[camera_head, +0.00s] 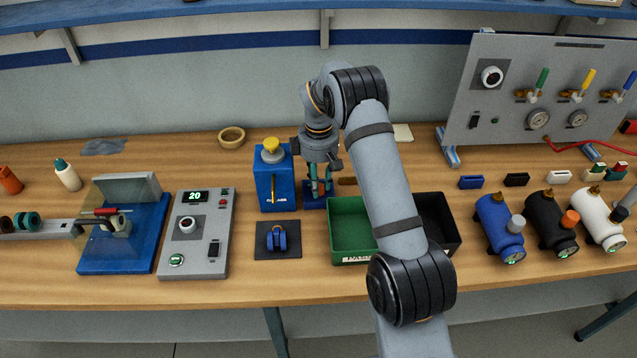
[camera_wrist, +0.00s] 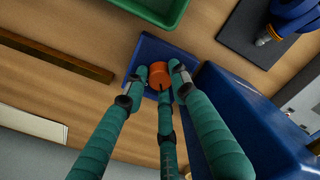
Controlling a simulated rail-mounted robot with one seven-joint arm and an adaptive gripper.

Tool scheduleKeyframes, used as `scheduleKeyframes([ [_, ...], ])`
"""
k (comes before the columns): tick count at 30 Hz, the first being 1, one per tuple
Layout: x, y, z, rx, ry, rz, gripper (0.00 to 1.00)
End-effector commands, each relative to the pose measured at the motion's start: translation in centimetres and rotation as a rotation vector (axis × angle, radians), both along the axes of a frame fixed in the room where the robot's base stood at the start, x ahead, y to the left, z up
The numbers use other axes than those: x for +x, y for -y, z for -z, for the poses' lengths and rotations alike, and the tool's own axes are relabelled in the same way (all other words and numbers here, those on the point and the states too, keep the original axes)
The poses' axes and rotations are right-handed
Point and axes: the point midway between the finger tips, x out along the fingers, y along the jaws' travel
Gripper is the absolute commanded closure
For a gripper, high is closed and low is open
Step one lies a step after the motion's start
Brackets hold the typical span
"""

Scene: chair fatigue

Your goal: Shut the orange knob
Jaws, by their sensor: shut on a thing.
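My gripper (camera_head: 319,190) points down over a small dark blue holder (camera_head: 309,203) near the bench middle. In the wrist view, the green fingers of my gripper (camera_wrist: 160,77) are closed around a short orange round piece (camera_wrist: 158,68) at the blue holder (camera_wrist: 149,49). I cannot tell whether the piece still rests in the holder. The fingers hide its lower side.
A blue box with a yellow knob (camera_head: 271,154) stands close left of the gripper. A green bin (camera_head: 349,261) and a black bin (camera_head: 449,241) are in front, partly behind my arm. Blue (camera_head: 494,226) and white (camera_head: 597,218) canisters flank the black one. A valve panel (camera_head: 480,110) stands behind.

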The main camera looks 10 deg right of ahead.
Motion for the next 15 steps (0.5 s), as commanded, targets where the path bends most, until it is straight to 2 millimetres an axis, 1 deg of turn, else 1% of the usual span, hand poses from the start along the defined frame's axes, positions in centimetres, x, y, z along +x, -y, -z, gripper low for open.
scheduleKeyframes([
  [10,0.07,-0.02,-0.04,-0.001,0.002,-0.005,1.00],
  [11,0.07,-0.02,-0.04,-0.001,0.002,-0.005,0.73],
  [15,0.05,-0.01,-0.03,-0.001,0.002,-0.004,0.64],
])
